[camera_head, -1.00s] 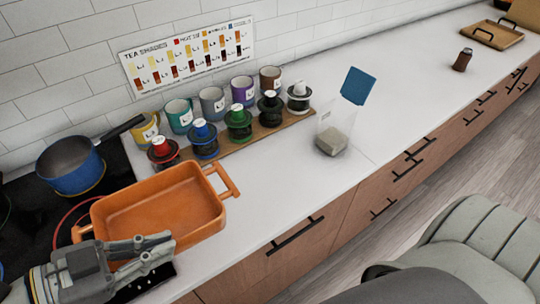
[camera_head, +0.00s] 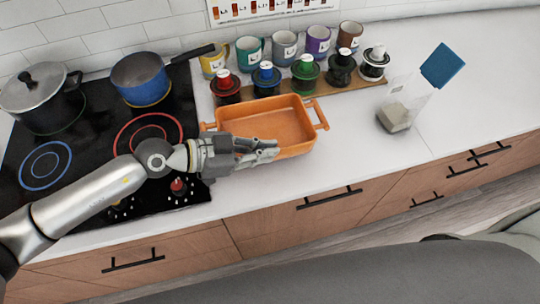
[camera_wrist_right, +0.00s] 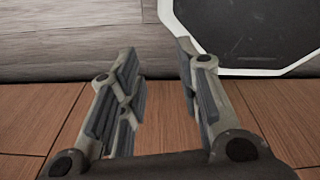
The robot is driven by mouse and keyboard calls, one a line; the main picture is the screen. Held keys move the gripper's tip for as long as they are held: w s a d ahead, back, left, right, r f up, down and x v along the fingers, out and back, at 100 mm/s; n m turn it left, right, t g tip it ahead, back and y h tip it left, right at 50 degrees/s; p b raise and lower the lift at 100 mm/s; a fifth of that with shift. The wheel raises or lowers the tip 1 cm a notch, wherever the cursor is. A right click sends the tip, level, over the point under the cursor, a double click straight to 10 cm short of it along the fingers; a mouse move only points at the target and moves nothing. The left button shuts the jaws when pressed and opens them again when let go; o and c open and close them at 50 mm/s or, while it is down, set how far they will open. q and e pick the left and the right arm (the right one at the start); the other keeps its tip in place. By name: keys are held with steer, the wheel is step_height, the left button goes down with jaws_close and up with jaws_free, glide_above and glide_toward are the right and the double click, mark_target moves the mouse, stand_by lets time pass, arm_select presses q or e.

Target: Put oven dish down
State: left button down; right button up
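The orange oven dish (camera_head: 290,143) is upright and looks empty, with a handle at each end. It appears on or just above the white counter, right of the hob; I cannot tell if its whole base touches. My left gripper (camera_head: 268,150) is at the dish's front left, its fingers overlapping the front wall. Whether they pinch the wall or are apart from it is unclear. My right gripper (camera_wrist_right: 165,95) shows in the right wrist view, open with nothing between its fingers, with wooden planks behind it.
The black hob (camera_head: 85,150) left of the dish bears a blue saucepan (camera_head: 140,80) and a lidded pot (camera_head: 42,97). A clear container (camera_head: 398,112) stands to the right. Counter between is free.

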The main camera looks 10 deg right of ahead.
arm_select(q)
steer(key=shift+w+d+f, duration=0.45)
steer(key=shift+d+f, duration=0.15)
steer(key=shift+f, duration=0.15)
steer(key=f, duration=0.1)
steer(key=f+b, duration=0.1)
steer(key=f, duration=0.1)
steer(key=shift+w+d+f, duration=0.1)
steer(key=shift+d, duration=0.1)
steer(key=shift+f, duration=0.15)
steer(key=c, duration=1.7)
jaws_free()
steer(key=shift+a+f, duration=0.1)
steer(key=shift+f, duration=0.05)
steer(key=shift+c, duration=0.2)
steer(key=shift+o, duration=0.5)
arm_select(e)
steer(key=shift+s+a+f, duration=0.1)
steer(key=shift+a+f, duration=0.2)
steer(key=shift+f, duration=0.25)
steer(key=shift+d, duration=0.1)
